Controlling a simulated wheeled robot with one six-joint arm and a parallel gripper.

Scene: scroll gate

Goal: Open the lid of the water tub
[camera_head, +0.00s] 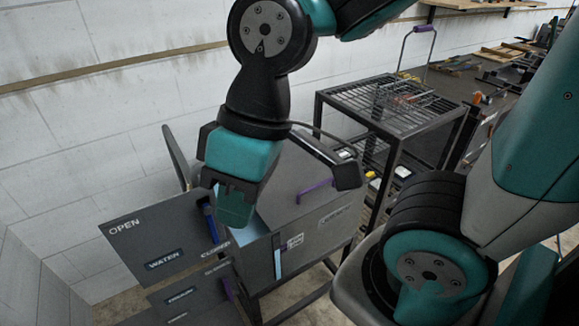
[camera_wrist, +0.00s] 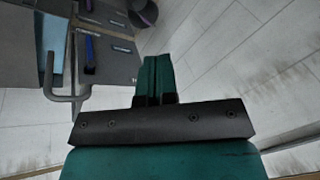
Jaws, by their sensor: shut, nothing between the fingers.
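My gripper (camera_head: 236,208) is shut and empty in the head view, pointing down in front of the grey tub (camera_head: 262,262). Its closed teal fingers also show in the wrist view (camera_wrist: 155,75). A light blue patch shows at the tub's top beside my gripper, and also in the wrist view. An upright dark grey plate (camera_head: 177,156) stands behind; I cannot tell whether it is the water lid. The panel (camera_head: 140,240) marked OPEN, WATER and CLOSED carries a blue lever (camera_head: 210,222), clear of the fingers in the wrist view (camera_wrist: 90,50). My gripper hides part of the tub.
A grey cover (camera_head: 290,165) with a purple handle (camera_head: 315,190) lies right of my gripper. A second panel (camera_head: 190,300) with a purple lever is below. A black wire rack (camera_head: 395,105) stands behind right.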

